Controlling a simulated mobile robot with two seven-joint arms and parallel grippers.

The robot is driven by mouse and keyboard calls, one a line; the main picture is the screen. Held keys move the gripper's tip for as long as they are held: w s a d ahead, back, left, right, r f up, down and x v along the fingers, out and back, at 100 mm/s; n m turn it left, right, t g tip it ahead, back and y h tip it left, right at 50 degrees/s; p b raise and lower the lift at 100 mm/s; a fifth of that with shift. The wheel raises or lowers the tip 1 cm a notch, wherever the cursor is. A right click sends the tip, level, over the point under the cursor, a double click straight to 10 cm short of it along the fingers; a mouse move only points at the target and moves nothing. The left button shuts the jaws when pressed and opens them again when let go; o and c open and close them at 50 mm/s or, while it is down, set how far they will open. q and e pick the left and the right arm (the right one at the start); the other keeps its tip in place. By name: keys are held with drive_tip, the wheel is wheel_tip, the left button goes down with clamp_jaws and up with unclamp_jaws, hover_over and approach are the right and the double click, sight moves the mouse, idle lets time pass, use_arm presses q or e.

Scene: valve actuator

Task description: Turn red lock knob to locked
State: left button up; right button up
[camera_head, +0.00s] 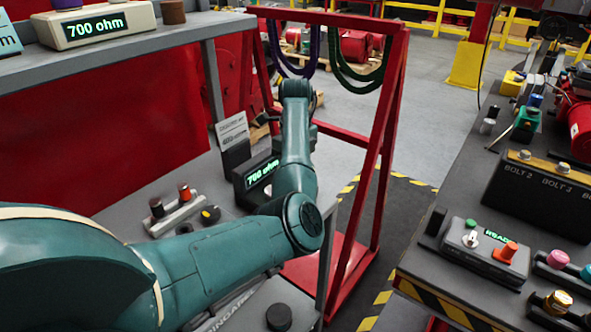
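An orange-red knob (508,252) stands on a grey control box (487,256) on the right bench, beside a silver switch and a green-lit display that seems to read READY. Another orange-red knob (184,191) stands on a small grey block on the left bench, next to a dark brown one. I see no lock label, so I cannot tell which is the lock knob. My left arm comes in from the left and bends away over the left bench; its far end (297,90) is near the red frame, apart from both knobs. Its fingers cannot be made out. My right gripper is out of view.
A red frame (388,120) with hanging purple and green cables stands between the benches. A 700 ohm meter (98,25) sits on the left shelf. A black bolt-labelled block (540,190) and several coloured knobs crowd the right bench.

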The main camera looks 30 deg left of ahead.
use_arm(q)
drive_tip(key=shift+f, duration=0.35)
drive_tip(key=shift+c, duration=0.3)
clamp_jaws()
